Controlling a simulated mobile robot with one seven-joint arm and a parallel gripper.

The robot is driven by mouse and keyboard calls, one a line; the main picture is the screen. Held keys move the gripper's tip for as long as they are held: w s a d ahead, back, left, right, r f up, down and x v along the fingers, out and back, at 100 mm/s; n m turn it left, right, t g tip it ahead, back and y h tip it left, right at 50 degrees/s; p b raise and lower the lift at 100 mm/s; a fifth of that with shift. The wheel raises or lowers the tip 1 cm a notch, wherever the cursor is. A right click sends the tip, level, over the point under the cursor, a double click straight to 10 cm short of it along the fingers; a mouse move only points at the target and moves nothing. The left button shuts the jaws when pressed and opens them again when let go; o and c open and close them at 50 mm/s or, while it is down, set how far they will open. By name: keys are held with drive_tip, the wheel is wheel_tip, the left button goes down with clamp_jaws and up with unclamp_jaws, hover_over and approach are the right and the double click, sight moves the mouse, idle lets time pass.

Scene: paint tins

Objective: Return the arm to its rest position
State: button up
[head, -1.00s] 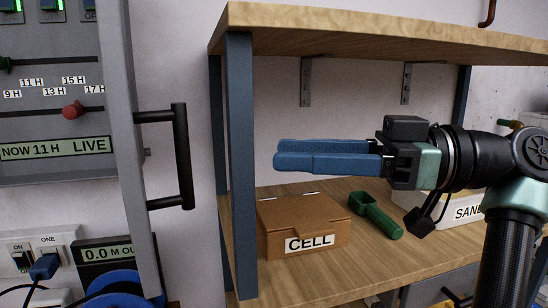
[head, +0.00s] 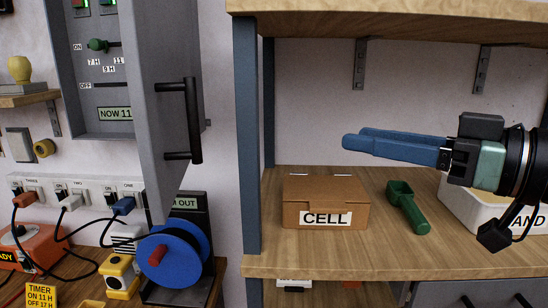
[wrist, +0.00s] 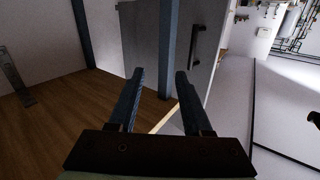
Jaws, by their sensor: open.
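My gripper (head: 350,142) has two long blue fingers and points left at the right side of the head view. It hangs in the air above the shelf board, above and behind the green scoop in the picture, touching nothing that I can see. In the wrist view the two fingers (wrist: 161,75) stand apart with nothing between them. Beyond them are a blue-grey shelf post (wrist: 167,45) and the grey cabinet door.
The shelf board (head: 290,262) bears a brown CELL box (head: 325,192), a green scoop (head: 408,207) and a white bin (head: 465,215). An upper board (head: 400,22) is overhead. A post (head: 248,140) and an open cabinet door (head: 165,70) stand left. A blue reel (head: 185,252) is lower left.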

drive_tip(key=w+a+r+m+t+h, duration=0.2)
drive_tip(key=w+a+m+t+h, duration=0.35)
drive_tip(key=a+t+h, duration=0.2)
drive_tip(key=s+a+r+m+t+h, duration=0.2)
drive_tip(key=s+r+t+h, duration=0.1)
drive_tip(key=s, duration=0.5)
drive_tip(key=s+a+r+m+t+h, duration=0.2)
drive_tip(key=s+a+r+t+h, duration=0.1)
drive_tip(key=s+r+t, duration=0.3)
drive_tip(key=s, duration=0.2)
drive_tip(key=shift+s+r, duration=0.3)
drive_tip(key=shift+r, duration=0.05)
idle(1.0)
